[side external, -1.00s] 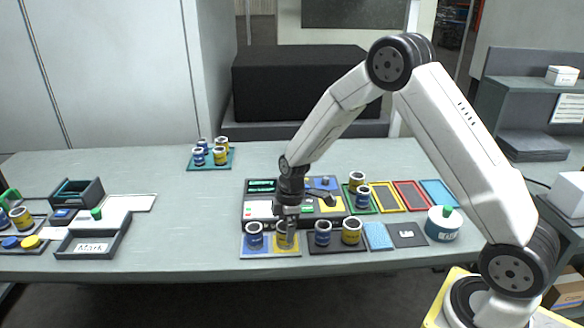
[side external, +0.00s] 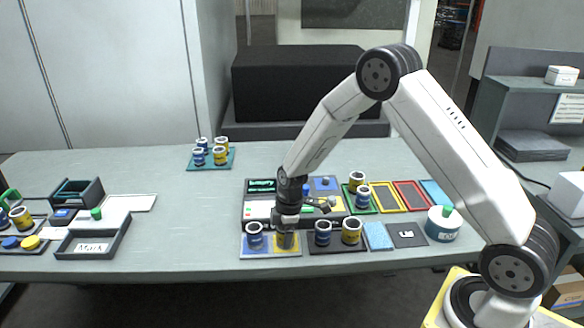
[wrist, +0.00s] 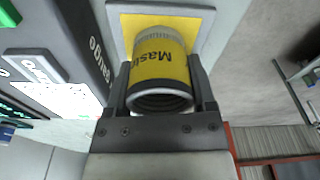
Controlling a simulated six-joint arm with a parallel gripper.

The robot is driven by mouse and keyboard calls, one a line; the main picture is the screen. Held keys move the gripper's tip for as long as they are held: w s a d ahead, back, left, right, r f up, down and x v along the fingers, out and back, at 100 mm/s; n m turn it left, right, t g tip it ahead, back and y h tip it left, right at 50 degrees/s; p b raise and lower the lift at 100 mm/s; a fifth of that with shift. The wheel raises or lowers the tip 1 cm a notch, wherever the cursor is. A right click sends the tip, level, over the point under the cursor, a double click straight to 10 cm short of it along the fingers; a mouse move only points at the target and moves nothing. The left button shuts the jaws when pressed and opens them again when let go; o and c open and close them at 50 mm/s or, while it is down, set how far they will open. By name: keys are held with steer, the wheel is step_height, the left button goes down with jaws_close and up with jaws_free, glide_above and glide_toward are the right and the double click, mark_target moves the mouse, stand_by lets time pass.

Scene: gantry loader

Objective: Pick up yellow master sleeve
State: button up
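The yellow master sleeve (wrist: 160,68) is a short hollow cylinder with a dark-lettered yellow band and a grey rim. In the wrist view it stands on a yellow pad with a pale border (wrist: 198,28). My gripper (wrist: 160,92) has one finger on each side of it, very close to its wall; I cannot tell whether they press on it. In the side view my gripper (side external: 286,232) is down over the sleeve, which is mostly hidden, on the yellow half of the blue and yellow mat (side external: 290,251).
A blue sleeve (side external: 254,236) stands close on the left. Another blue sleeve (side external: 322,233) and a yellow sleeve (side external: 351,231) stand on a dark tray to the right. A gauge console (side external: 258,208) lies just behind. The table's front edge is near.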

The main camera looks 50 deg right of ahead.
jaws_close()
steer(key=shift+r, duration=0.2)
steer(key=shift+w+r, duration=0.1)
steer(key=shift+r, duration=0.8)
steer(key=s+r, duration=1.1)
steer(key=s, duration=0.3)
steer(key=shift+a, duration=0.3)
steer(key=shift+s, duration=0.1)
